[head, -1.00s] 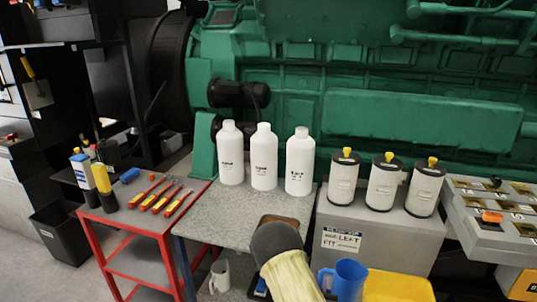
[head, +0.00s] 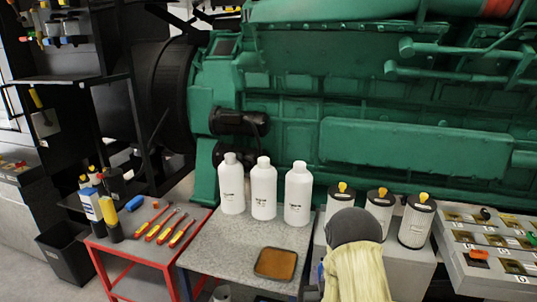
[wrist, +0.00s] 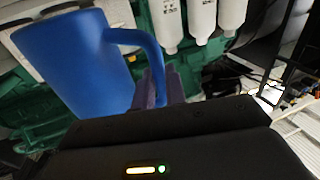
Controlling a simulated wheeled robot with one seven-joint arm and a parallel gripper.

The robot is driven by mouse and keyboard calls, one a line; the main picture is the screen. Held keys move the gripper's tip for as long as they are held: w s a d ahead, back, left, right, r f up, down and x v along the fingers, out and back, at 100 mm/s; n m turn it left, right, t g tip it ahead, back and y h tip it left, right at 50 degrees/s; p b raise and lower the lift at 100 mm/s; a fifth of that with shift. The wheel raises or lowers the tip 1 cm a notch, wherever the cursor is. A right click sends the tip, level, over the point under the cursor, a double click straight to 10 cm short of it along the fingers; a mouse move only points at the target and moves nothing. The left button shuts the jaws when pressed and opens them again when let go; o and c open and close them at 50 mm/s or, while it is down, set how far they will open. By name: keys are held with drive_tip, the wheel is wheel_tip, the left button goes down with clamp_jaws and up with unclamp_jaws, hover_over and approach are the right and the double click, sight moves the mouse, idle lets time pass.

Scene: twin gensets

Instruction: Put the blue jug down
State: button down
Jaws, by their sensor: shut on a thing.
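The blue jug (wrist: 75,60) fills the left of the wrist view, its handle running down its right side. My gripper (wrist: 160,90) is shut on that handle; the dark fingers show around it. The jug's full base and whatever lies beneath it are out of sight. In the head view only a sliver of blue (head: 319,274) shows beside my pale-sleeved forearm, which hides my gripper there.
Three white bottles (head: 264,190) stand at the back of the grey bench (head: 220,252), with a brown-filled tray (head: 275,264) in front. Several filter canisters (head: 417,220) stand right, partly behind my arm. A red cart (head: 150,256) with tools is left. Bare bench lies around the tray.

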sight(321, 265)
drive_tip(key=shift+r, duration=0.75)
drive_tip(key=shift+w, duration=0.1)
drive_tip(key=shift+r+p, duration=0.1)
drive_tip(key=shift+p, duration=0.4)
drive_tip(key=shift+r+p, duration=0.15)
drive_tip(key=shift+p, duration=0.35)
drive_tip(key=p, duration=0.3)
drive_tip(key=r+p, duration=0.1)
drive_tip(key=p, duration=0.2)
drive_tip(key=shift+w+r, duration=0.15)
drive_tip(key=shift+w, duration=0.1)
drive_tip(key=shift+p, duration=0.65)
drive_tip(key=p, duration=0.4)
drive_tip(key=shift+s+r, duration=0.2)
drive_tip(key=shift+r, duration=0.1)
drive_tip(key=p, duration=0.3)
drive_tip(key=shift+s+r, duration=0.1)
drive_tip(key=shift+s, duration=0.1)
drive_tip(key=shift+s+f+p, duration=0.15)
drive_tip(key=shift+f+p, duration=0.1)
drive_tip(key=shift+p, duration=0.2)
